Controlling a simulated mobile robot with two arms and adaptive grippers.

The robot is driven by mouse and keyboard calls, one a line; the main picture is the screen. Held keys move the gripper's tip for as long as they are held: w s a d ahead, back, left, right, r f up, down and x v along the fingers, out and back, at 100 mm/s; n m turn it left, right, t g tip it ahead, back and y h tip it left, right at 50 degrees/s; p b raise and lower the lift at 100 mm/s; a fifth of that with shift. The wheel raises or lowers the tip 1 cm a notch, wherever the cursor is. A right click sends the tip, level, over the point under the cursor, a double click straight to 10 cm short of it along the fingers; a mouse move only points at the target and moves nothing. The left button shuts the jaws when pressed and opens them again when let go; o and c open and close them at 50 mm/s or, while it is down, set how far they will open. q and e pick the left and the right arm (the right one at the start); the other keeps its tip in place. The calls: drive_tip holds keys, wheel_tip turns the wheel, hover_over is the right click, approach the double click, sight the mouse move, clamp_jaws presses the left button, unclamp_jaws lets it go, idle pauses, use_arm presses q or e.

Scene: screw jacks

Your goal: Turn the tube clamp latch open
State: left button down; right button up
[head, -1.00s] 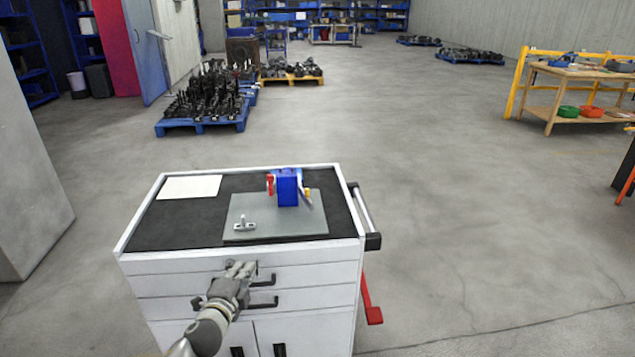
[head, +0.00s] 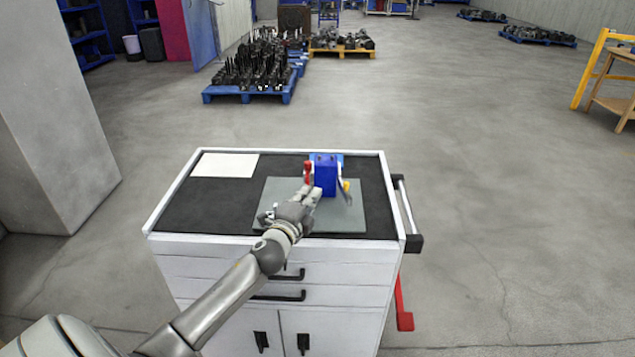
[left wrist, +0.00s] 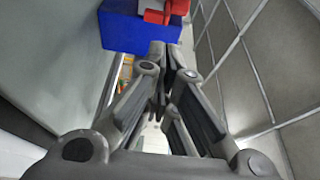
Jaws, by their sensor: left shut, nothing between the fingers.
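The clamp is a blue block (head: 325,178) standing on a grey plate (head: 347,215) on top of a white cart. A red latch-like part (head: 308,170) is on its left side, and a lever with a yellow part (head: 346,186) is on its right. My left gripper (head: 311,192) is shut and empty, over the plate in front of the block. In the left wrist view the closed fingertips (left wrist: 168,58) point at the blue block (left wrist: 125,32), with the red part (left wrist: 165,10) above them. I cannot tell whether they touch the block. My right gripper is not in view.
The cart has a black top (head: 215,212) with a raised white rim and a white sheet (head: 225,165) at back left. A small metal piece on the plate is partly hidden by my gripper.

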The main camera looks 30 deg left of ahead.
sight(308, 173)
use_arm(q)
drive_tip(key=x, duration=0.3)
drive_tip(key=shift+x, duration=0.8)
drive_tip(key=shift+w, duration=0.25)
drive_tip(key=shift+w+a+f, duration=0.1)
drive_tip(key=shift+w, duration=0.1)
drive_tip(key=shift+s, duration=0.1)
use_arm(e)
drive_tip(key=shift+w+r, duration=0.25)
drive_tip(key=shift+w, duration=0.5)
